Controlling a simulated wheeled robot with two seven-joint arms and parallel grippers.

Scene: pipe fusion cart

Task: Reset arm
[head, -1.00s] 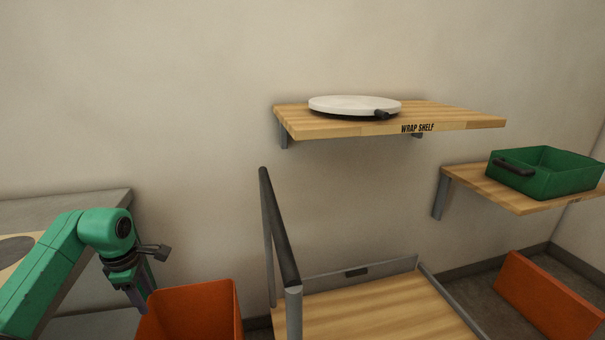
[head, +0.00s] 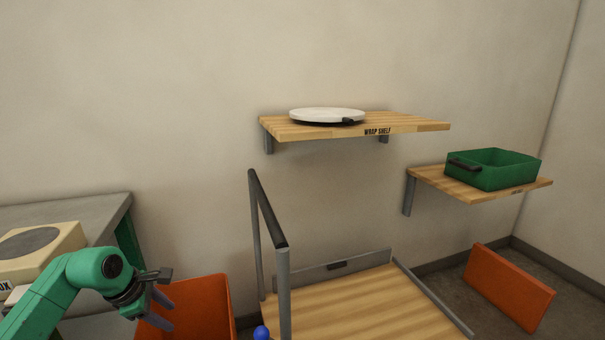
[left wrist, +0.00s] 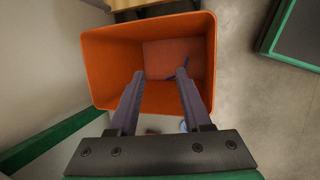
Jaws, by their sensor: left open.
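My left gripper (head: 162,308) is at the lower left of the head view, beside and over the near edge of an orange bin (head: 205,300). In the left wrist view its two grey fingers (left wrist: 160,85) are spread apart with nothing between them, and they point into the orange bin (left wrist: 110,60). A small dark blue thing (left wrist: 182,70) shows inside the bin by the right finger; it is too small to name. My right gripper is in neither view.
A wooden cart (head: 365,308) with a grey handle rail (head: 268,215) stands right of the bin. A wrap shelf (head: 410,124) holds a white round disc (head: 327,115). A lower shelf (head: 445,184) holds a green tray (head: 510,172). A grey table (head: 90,208) with a beige box (head: 62,240) is at left.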

